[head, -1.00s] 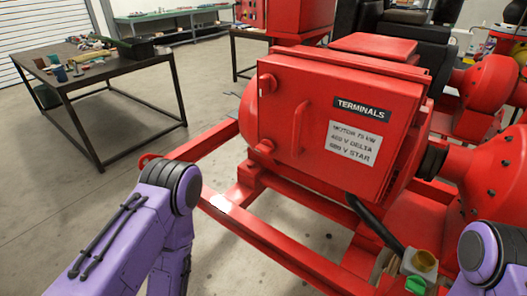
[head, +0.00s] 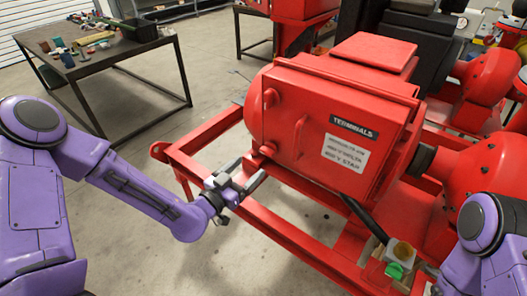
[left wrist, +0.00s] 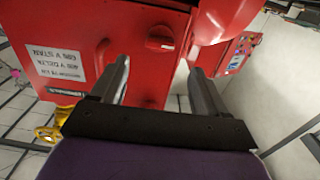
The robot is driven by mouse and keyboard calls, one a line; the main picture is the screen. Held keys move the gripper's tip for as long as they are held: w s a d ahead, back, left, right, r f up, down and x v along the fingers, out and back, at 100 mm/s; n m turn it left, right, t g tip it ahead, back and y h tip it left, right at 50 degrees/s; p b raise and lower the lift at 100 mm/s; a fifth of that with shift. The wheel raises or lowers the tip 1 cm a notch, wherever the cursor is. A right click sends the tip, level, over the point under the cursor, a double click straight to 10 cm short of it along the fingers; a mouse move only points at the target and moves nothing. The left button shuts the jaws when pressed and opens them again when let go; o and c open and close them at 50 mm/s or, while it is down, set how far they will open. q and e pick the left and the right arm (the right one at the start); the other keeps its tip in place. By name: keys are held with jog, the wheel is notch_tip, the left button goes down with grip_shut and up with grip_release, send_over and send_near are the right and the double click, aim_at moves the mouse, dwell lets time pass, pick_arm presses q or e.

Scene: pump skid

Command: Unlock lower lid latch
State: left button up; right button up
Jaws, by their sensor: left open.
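The red terminal box (head: 345,110) has a lid with a vertical handle (head: 300,138) and two red latches along its left edge. The upper latch (head: 270,97) is clear of my gripper. The lower latch (head: 268,149) is close in front of my left gripper (head: 252,167), which is open and empty. In the left wrist view, turned upside down, the round latch (left wrist: 160,39) shows just beyond and between the open fingertips of this gripper (left wrist: 158,64); I see no contact.
A red skid frame (head: 215,133) runs below and around the box. A black cable (head: 365,218) leads down to a small box with a green button (head: 394,270). A workbench with loose parts (head: 125,50) stands back left. The floor between is clear.

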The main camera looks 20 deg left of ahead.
aim_at(265, 153)
pick_arm(q)
jog(key=p+x, duration=0.2)
jog(key=x, duration=0.6)
jog(key=shift+w+d, duration=0.1)
jog(key=c, duration=1.1)
